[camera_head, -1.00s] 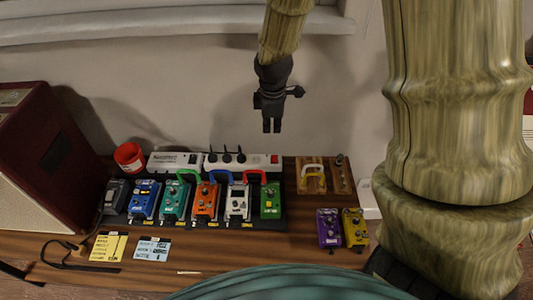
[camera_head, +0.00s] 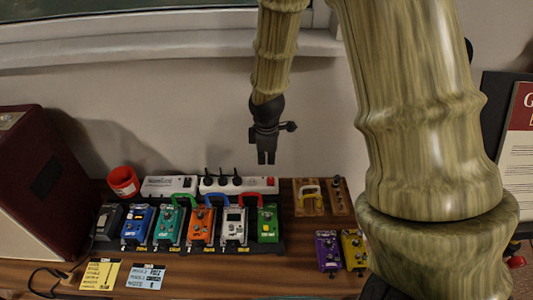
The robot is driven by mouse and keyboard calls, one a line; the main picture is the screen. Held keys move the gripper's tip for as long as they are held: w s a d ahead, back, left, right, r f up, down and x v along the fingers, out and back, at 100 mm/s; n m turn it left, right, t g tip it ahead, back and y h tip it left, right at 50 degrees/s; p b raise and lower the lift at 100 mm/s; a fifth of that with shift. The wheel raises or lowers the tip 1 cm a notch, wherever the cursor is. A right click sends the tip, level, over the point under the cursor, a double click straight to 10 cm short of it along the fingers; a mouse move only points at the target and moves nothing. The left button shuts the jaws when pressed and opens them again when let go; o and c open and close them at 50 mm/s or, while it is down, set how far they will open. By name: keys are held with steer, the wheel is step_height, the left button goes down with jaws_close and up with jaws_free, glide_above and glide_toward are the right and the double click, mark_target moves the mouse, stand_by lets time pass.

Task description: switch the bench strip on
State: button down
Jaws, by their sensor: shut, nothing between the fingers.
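Two white power strips lie end to end along the back of the bench, against the wall. The right strip (camera_head: 250,187) has several black plugs in it and a red switch (camera_head: 271,182) at its right end. The left strip (camera_head: 158,186) bears dark lettering and has a small red part near its right end. I cannot tell from the picture which is the bench strip, or whether either is on. My gripper (camera_head: 266,158) points down, shut and empty. In the picture its tips are just above the right strip's red switch, apart from it.
A row of coloured pedals (camera_head: 202,228) stands in front of the strips. A wooden block with a pale handle (camera_head: 309,197) is right of the strips. Purple (camera_head: 328,251) and yellow pedals (camera_head: 353,248) stand front right.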

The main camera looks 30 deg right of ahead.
mark_target(266, 180)
steer(key=shift+w+d+f+b, duration=0.1)
steer(key=shift+w+d+f, duration=0.1)
steer(key=shift+f, duration=1.35)
steer(key=shift+w+d+f+b, duration=0.1)
steer(key=shift+w+f, duration=0.1)
steer(key=shift+f, duration=1.3)
steer(key=shift+w+d+f+b, duration=0.1)
steer(key=shift+w+f, duration=0.1)
steer(key=shift+f, duration=1.35)
steer(key=shift+w+a+p, duration=0.1)
steer(key=shift+a+p, duration=0.05)
steer(key=shift+p, duration=0.35)
